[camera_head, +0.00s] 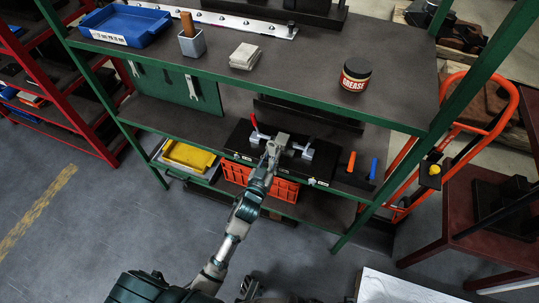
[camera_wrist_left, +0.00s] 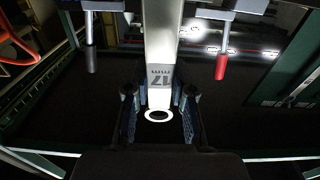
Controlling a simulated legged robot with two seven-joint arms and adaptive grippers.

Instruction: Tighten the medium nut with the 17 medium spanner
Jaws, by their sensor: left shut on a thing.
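My left gripper (camera_head: 268,168) reaches over the black fixture board (camera_head: 235,143) on the middle shelf. It is shut on the 17 spanner (camera_wrist_left: 163,50), which also shows in the left wrist view between the fingers (camera_wrist_left: 159,108). The spanner's steel shaft carries the mark 17, and its holed end lies between the fingertips. The shaft runs away from the gripper towards the clamps, and its far end is out of the wrist view. The medium nut cannot be made out in either view. My right gripper cannot be made out.
Toggle clamps with a red handle (camera_wrist_left: 221,67) and a black handle (camera_wrist_left: 91,58) flank the spanner. Another spanner (camera_head: 192,88) hangs on the green panel. Orange and blue handles (camera_head: 373,168) stand to the right. The upper shelf (camera_head: 300,70) overhangs behind, holding a grease tin (camera_head: 355,80).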

